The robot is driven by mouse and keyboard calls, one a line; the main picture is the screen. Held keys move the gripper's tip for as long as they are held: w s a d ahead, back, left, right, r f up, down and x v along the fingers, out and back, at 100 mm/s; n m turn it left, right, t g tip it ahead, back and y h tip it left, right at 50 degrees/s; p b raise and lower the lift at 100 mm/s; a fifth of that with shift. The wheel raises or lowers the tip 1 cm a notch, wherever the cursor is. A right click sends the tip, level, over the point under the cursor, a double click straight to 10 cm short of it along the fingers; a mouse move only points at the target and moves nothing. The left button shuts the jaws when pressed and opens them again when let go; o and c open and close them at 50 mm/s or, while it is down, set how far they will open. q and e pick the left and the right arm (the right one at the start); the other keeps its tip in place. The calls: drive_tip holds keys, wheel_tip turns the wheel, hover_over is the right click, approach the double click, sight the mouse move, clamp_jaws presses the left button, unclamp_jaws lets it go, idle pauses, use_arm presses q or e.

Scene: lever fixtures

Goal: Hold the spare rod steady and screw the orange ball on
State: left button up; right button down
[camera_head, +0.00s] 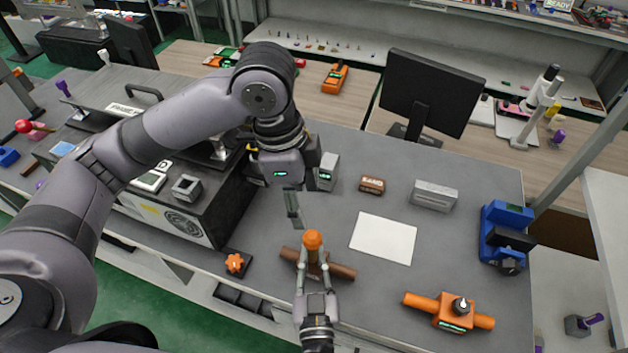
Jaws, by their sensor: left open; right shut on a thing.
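The orange ball (313,240) sits at the top of a short upright piece, which I take to be the spare rod (313,257). My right gripper (313,268) comes in from the bottom and is shut on this rod, just below the ball. Its fingers hide much of the rod, and I cannot tell how firmly the ball is seated. My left gripper (293,212) is open and empty, above and slightly left of the ball, apart from it.
A brown bar (342,271) lies on the grey bench behind my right gripper. White paper (384,238), a blue device (505,235) and an orange tool (452,312) lie to the right. A black-sided machine (180,225) and an orange knob (235,262) are left.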

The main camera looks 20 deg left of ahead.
drive_tip(key=c, duration=1.4)
unclamp_jaws()
drive_tip(key=shift+c, duration=0.2)
